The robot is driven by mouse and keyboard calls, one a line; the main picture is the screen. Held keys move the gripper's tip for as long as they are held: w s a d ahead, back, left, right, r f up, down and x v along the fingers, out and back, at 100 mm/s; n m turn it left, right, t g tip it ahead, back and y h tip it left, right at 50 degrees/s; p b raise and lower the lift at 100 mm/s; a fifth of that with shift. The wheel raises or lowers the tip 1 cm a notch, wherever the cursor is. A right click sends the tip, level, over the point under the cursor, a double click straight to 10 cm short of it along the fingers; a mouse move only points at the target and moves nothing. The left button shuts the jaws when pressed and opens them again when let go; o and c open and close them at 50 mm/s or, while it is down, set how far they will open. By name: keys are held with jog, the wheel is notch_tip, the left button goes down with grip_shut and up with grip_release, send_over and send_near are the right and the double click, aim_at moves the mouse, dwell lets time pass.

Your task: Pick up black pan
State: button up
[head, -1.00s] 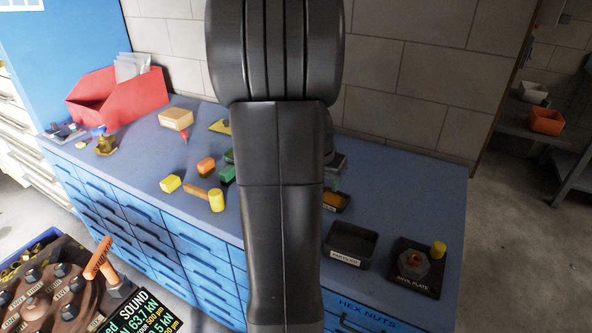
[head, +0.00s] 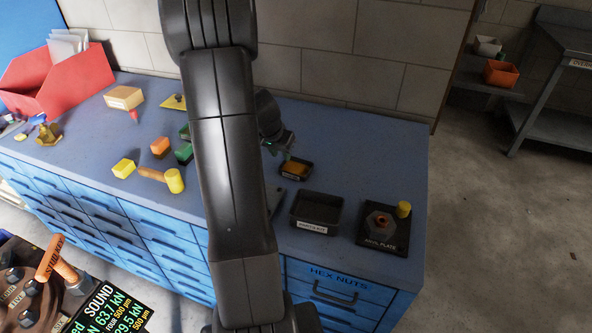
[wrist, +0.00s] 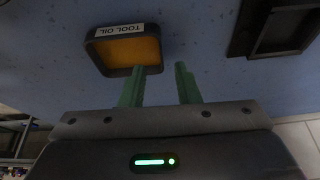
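Two black pans are in view. A small black pan (head: 290,176) labelled TOOL OIL holds something orange-yellow; it also shows in the wrist view (wrist: 125,71). A larger, empty-looking black pan (head: 318,208), whose label seems to read PARTS KIT, stands to its right; a dark tray edge (wrist: 262,35) at the upper right of the wrist view looks like it. My gripper (head: 281,150) is above the bench just behind the small pan. In the wrist view my gripper (wrist: 160,68) has its two green fingers apart with nothing between them; the left fingertip appears close to the small pan's rim.
A dark anvil plate (head: 372,243) with a hex nut and a yellow cylinder (head: 403,209) stands at the bench's right end. A mallet (head: 174,180), coloured blocks and a red bin (head: 75,85) are to the left. Bare blue bench top (head: 380,150) lies behind the pans.

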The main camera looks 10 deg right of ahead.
aim_at(283, 162)
jog(key=shift+x, duration=2.3)
jog(key=shift+a, duration=0.15)
grip_shut()
